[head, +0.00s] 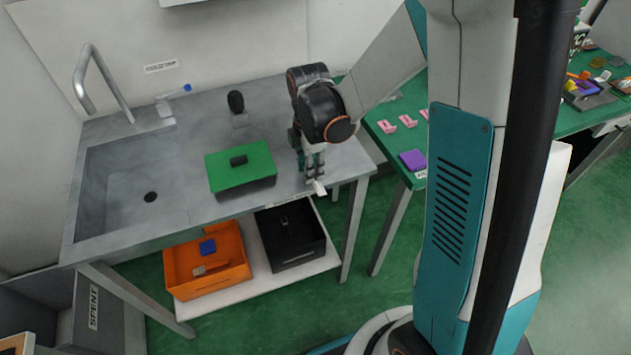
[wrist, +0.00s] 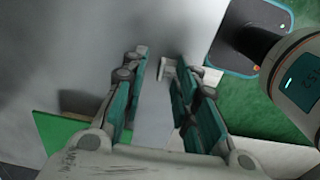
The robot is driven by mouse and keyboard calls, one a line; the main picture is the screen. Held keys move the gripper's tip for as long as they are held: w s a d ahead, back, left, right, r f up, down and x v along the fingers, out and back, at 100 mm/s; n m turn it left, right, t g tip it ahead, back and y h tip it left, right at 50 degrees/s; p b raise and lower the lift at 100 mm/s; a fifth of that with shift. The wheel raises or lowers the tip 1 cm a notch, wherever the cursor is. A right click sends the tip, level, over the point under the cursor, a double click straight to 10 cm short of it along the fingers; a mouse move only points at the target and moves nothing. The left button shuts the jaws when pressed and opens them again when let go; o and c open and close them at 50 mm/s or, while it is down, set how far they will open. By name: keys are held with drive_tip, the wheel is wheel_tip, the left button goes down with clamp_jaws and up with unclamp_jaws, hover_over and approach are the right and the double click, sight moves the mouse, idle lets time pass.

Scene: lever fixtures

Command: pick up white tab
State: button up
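The white tab (head: 319,188) is at the front right edge of the grey sink counter, just below my fingertips in the head view. In the wrist view the small white tab (wrist: 167,72) shows between the far ends of the fingers, closer to the right one. My gripper (head: 314,176) points down over the counter's front edge. In the wrist view my gripper (wrist: 160,65) is open, with a gap between its teal-padded fingers. I cannot tell whether a finger touches the tab.
An orange bin (head: 232,275) and a black bin (head: 305,252) sit on the shelf below. A green table (head: 390,150) stands to the right.

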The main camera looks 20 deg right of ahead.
clamp_jaws()
drive_tip(key=shift+r, duration=0.1)
